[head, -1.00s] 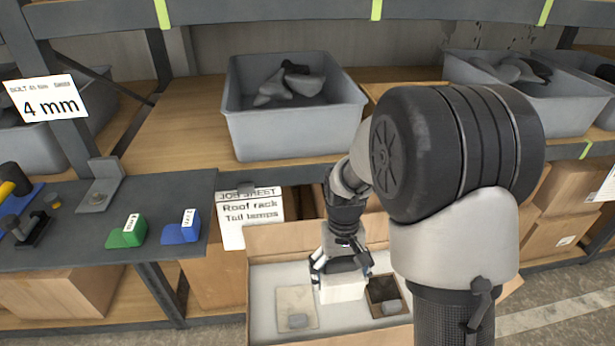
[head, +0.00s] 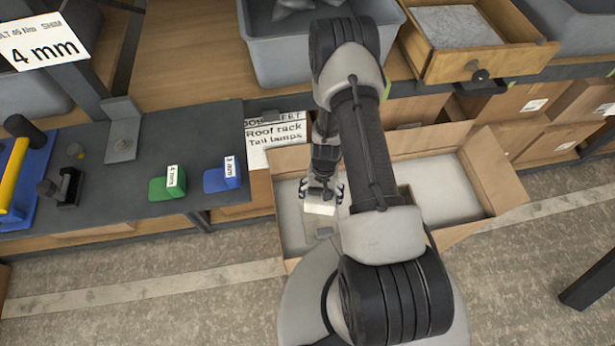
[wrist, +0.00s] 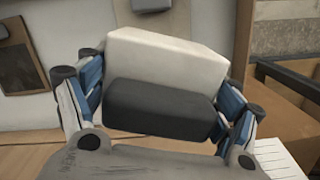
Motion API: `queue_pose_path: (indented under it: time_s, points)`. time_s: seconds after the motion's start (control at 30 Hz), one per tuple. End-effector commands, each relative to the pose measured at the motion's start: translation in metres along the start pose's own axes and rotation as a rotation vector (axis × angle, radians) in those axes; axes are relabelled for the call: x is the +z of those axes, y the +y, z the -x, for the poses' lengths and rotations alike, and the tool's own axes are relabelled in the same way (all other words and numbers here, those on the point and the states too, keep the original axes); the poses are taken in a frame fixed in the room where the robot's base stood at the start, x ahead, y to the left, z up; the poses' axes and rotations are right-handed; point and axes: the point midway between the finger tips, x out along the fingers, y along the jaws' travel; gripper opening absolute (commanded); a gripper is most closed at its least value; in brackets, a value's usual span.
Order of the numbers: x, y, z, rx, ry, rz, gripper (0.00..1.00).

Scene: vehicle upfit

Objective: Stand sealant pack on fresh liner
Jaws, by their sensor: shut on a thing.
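My gripper (head: 321,192) is shut on a white block-shaped pack (head: 319,208), inside the open carton. In the wrist view the pack (wrist: 165,60) sits between both fingers (wrist: 158,95), with a dark grey face or block toward the camera. A beige liner (wrist: 184,22) lies behind the pack, with a small grey block (wrist: 152,4) on it. A dark liner (wrist: 15,55) with a grey piece lies at the left of the wrist view. In the head view my arm hides much of the carton floor. I cannot tell whether the pack touches the liner.
The cardboard carton (head: 478,172) has raised flaps; its right part is clear. A job sheet (head: 275,137) hangs behind it. Green (head: 168,185) and blue (head: 222,177) holders stand on the grey bench at left. A wooden drawer (head: 475,65) juts out at upper right.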

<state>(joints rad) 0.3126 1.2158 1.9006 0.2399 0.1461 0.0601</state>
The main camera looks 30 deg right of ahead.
Motion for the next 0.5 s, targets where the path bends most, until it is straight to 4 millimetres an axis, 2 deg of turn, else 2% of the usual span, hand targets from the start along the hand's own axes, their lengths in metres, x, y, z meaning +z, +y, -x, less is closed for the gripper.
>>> queue_pose_path:
  time_s: [0.27,0.5]
  points:
    - [0.001,0.005,-0.012,-0.003,0.002,-0.015,0.42]
    - [-0.001,0.005,-0.030,-0.003,0.000,-0.016,0.42]
